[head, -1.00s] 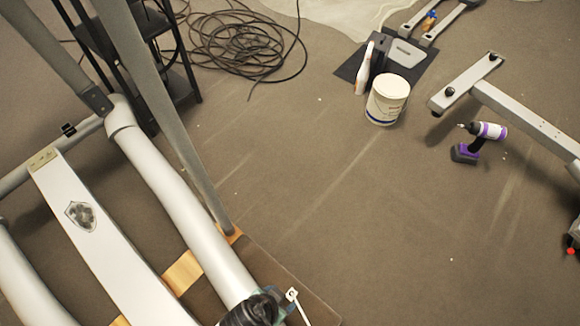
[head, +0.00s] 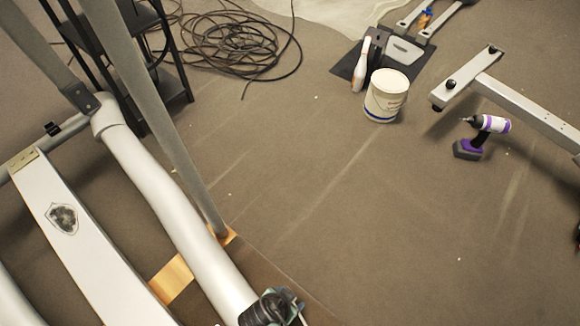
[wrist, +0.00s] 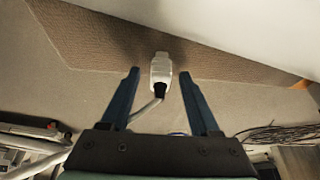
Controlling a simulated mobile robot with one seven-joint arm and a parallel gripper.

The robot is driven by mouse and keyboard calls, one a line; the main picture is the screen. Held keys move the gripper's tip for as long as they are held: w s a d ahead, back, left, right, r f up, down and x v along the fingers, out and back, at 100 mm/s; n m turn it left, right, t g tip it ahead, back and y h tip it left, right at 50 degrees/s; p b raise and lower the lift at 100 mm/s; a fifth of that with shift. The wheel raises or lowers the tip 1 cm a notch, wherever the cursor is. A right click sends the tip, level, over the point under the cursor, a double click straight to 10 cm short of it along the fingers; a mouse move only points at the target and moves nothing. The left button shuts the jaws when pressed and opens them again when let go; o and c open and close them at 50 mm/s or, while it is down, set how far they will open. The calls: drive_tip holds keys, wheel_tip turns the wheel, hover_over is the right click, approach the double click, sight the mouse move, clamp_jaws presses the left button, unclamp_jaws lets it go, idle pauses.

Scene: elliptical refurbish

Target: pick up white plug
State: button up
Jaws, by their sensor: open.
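The white plug (wrist: 160,72) shows in the wrist view, between and slightly beyond the tips of my gripper (wrist: 159,76). It is a pale block with a dark collar and a light cable running down to the left. My gripper's two blue fingers are apart, one on each side of the plug, with visible gaps, and I see no contact. In the head view, a dark part at the bottom edge looks like the end of my arm, beside a grey tube. The plug cannot be clearly made out there.
The grey elliptical frame (head: 165,195) fills the left side. A white bucket (head: 385,97), a purple drill (head: 480,137) and a metal beam (head: 525,107) stand to the right. A coiled black cable (head: 230,45) lies at the back. The middle floor is clear.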

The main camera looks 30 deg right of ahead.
drive_tip(key=shift+c, duration=0.3)
clamp_jaws()
